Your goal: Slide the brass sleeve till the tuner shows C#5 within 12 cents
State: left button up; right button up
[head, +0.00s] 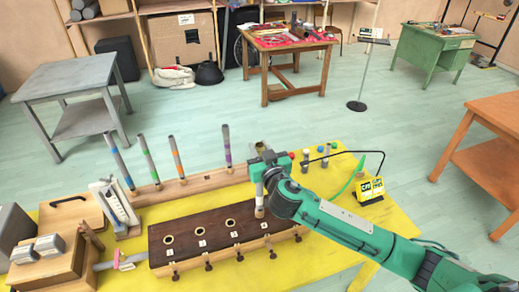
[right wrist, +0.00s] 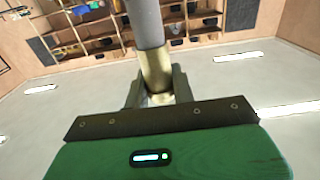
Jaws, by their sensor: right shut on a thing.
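My right gripper (head: 266,166) is above the back right end of a dark wooden block (head: 225,226) with a row of holes. In the right wrist view, the gripper (right wrist: 158,99) is shut on the brass sleeve (right wrist: 155,70), which sits around a grey tube (right wrist: 146,22). In the head view, a pale tube (head: 259,198) shows below the gripper, and the gripper partly hides it. A yellow device with small dark displays, perhaps the tuner (head: 370,189), stands to the right; its reading is too small to tell. My left gripper is not in view.
Several tubes with coloured bands, one with a green band (head: 149,158), stand in a wooden rack behind the block. A wooden box (head: 60,262) with grey metal pieces is at the left. A green curved thing (head: 354,172) and short pegs stand near the yellow device.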

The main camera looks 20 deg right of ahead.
jog(key=o, duration=1)
